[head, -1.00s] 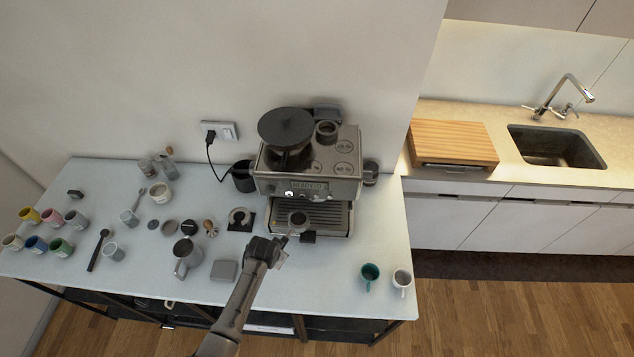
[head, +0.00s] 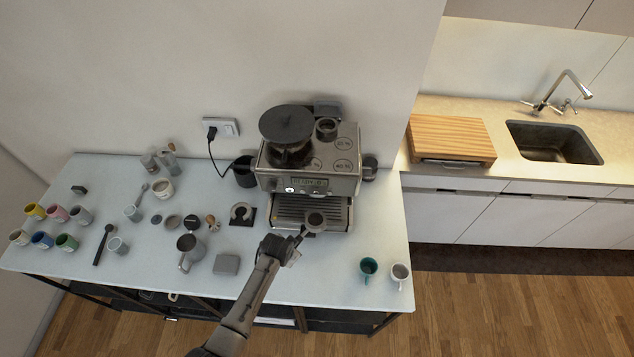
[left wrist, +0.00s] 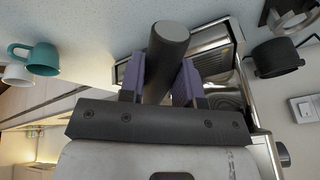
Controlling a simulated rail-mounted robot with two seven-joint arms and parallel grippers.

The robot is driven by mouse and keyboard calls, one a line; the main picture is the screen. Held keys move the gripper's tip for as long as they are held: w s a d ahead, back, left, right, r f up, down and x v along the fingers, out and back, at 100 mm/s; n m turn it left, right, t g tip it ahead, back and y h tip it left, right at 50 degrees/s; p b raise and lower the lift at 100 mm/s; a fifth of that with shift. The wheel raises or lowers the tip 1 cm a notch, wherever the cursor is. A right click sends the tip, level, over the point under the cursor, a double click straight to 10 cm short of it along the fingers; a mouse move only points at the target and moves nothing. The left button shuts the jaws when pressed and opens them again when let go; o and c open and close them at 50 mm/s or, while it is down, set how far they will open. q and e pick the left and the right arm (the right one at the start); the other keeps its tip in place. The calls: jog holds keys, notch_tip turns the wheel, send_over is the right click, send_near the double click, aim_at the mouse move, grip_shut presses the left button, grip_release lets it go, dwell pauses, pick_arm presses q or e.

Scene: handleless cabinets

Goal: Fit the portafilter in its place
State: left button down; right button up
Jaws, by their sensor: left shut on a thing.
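The portafilter (head: 315,222) is in the head view, just in front of the espresso machine (head: 310,180), with its round basket toward the machine. My left gripper (head: 297,236) is shut on its handle; the arm comes in from below. In the left wrist view the dark cylindrical handle (left wrist: 167,45) sits between the purple-padded fingers of my left gripper (left wrist: 158,80). The basket is hidden there behind the handle. In the head view the basket is apart from the machine's front, over the drip tray's front edge. My right gripper is not in view.
A teal cup (head: 369,268) and a white cup (head: 400,275) stand at the table's right front. A metal pitcher (head: 189,248), a grey box (head: 227,263) and a tamping stand (head: 242,213) lie left of the arm. Several cups crowd the far left.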

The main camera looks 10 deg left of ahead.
pick_arm(q)
jog(key=shift+w+r, duration=0.1)
jog(key=shift+r, duration=0.05)
dwell(0.3)
jog(key=shift+w, duration=0.15)
jog(key=w+b, duration=0.4)
jog(key=w, duration=0.2)
jog(key=shift+a, duration=0.2)
dwell(0.8)
jog(key=shift+w, duration=0.1)
dwell(0.4)
